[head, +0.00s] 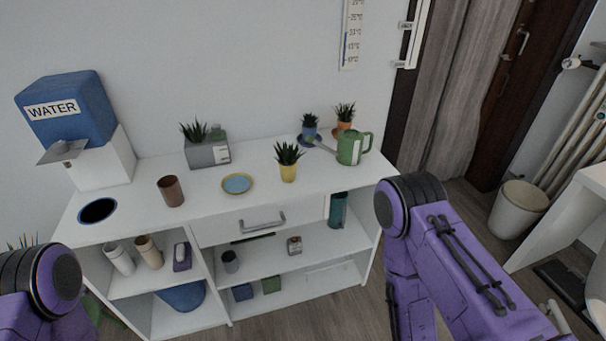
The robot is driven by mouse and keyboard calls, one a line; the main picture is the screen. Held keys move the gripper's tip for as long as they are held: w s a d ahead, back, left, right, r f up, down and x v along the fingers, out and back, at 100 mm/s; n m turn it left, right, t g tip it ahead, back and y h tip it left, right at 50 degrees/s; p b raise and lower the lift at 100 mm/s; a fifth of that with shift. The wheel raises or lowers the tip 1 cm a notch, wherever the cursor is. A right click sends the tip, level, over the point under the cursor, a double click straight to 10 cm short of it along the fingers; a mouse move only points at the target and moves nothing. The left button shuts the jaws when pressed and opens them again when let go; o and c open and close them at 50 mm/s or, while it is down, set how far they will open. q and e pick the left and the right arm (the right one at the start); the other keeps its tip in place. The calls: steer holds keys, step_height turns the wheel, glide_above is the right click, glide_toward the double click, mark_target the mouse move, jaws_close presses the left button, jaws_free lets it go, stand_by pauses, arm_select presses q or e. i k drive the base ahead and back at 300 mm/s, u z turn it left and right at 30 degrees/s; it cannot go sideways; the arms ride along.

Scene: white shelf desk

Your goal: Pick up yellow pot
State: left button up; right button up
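The yellow pot (288,173) stands upright on the white shelf desk's top, near its front edge, with a spiky green plant (288,153) in it. A yellow-rimmed saucer with a blue middle (237,183) lies just left of it, apart from it. Parts of my two purple arms show at the lower left and lower right, well short of the pot. Neither gripper is in view.
A green watering can (352,148), a blue pot (309,133) and an orange pot (344,125) stand behind right. A grey planter (208,152) stands behind left, a brown cup (171,191) farther left. The blue water dispenser (70,110) is at far left. The desk's front right top is clear.

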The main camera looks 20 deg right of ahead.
mark_target(287, 160)
steer(key=z, duration=1.35)
steer(key=i, duration=1.15)
steer(key=u, duration=1.9)
